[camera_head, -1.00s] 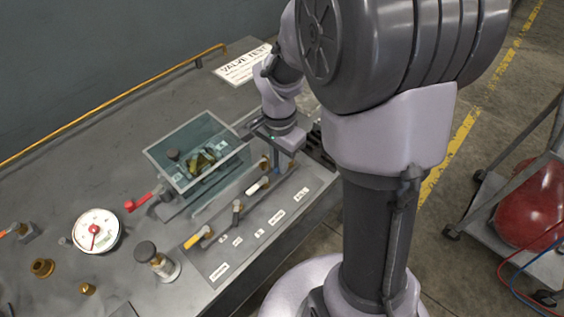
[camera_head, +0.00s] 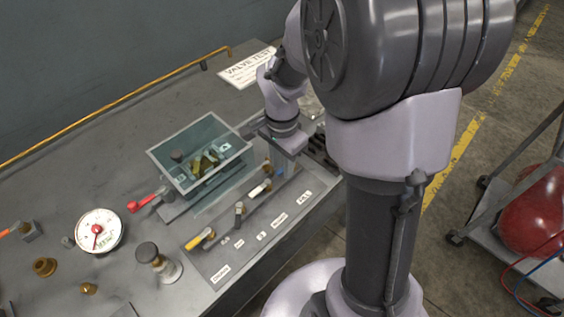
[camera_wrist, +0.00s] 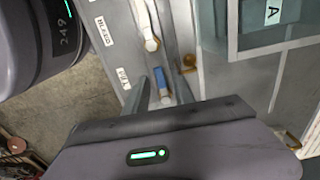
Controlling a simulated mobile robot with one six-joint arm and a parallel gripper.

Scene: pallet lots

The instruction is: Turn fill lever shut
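The fill lever has a blue handle (camera_wrist: 160,79) and stands beside the FILL label (camera_wrist: 123,78) on the valve panel (camera_head: 232,262). In the wrist view my gripper (camera_wrist: 164,84) has its two fingers apart, one on each side of the blue handle. I cannot tell whether either finger touches it. In the head view the fill lever is mostly hidden behind my gripper (camera_head: 279,160), low over the panel's far right end. The white-handled bleed lever (camera_wrist: 143,20) is the neighbouring one, beside the BLEED label (camera_wrist: 104,30).
A clear glass-walled box (camera_head: 200,158) stands behind the levers. A red-handled valve (camera_head: 144,201), a pressure gauge (camera_head: 99,232) and a yellow-handled lever (camera_head: 202,238) lie to the left. A trolley (camera_head: 474,223) with a red tank (camera_head: 535,212) stands on the floor at right.

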